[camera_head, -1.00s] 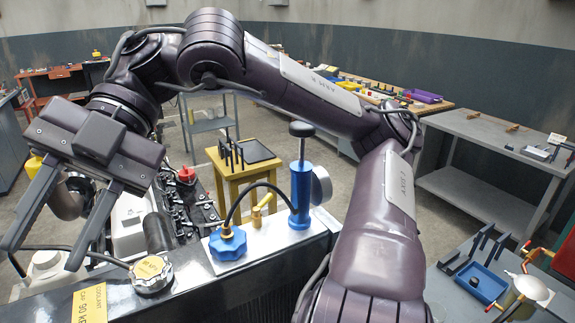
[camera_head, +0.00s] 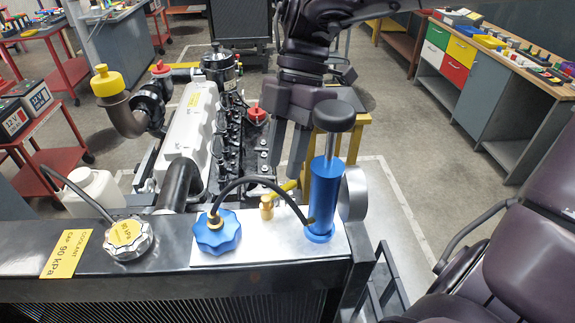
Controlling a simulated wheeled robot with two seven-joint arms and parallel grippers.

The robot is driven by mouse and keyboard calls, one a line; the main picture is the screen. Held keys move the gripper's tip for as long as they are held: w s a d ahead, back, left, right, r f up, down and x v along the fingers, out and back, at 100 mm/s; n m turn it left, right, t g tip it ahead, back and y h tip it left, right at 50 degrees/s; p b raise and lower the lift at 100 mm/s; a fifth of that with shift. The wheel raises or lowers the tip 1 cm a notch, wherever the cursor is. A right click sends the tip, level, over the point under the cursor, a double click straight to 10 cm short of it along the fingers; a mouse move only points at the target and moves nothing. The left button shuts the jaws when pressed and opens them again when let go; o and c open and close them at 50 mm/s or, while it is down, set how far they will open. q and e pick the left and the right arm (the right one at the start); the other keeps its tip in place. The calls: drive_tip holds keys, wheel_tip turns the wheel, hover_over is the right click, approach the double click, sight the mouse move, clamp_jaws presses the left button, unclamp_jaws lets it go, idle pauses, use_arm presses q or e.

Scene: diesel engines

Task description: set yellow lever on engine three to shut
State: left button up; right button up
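The yellow lever (camera_head: 285,188) sits on a small brass valve (camera_head: 267,207) on the white plate (camera_head: 250,245) at the front of the engine (camera_head: 195,125). It points right and slightly up from the valve. My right gripper (camera_head: 284,168) hangs fingers down just behind and above the lever. Its fingers look apart with nothing between them, and it is partly hidden by the blue hand pump (camera_head: 326,195). I cannot tell whether a finger touches the lever. My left gripper is out of view.
The pump's black knob (camera_head: 334,115) stands close to the gripper. A coolant cap (camera_head: 127,238) is at left. Floor (camera_head: 420,160) is clear at right.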

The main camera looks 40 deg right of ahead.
sight(283, 186)
drive_tip(key=shift+s+f+p, duration=0.25)
drive_tip(key=shift+f+p, duration=0.05)
drive_tip(key=shift+f, duration=0.8)
drive_tip(key=shift+s+f, duration=0.1)
drive_tip(key=shift+f, duration=0.35)
drive_tip(key=shift+a, duration=0.25)
drive_tip(key=shift+c, duration=0.2)
clamp_jaws()
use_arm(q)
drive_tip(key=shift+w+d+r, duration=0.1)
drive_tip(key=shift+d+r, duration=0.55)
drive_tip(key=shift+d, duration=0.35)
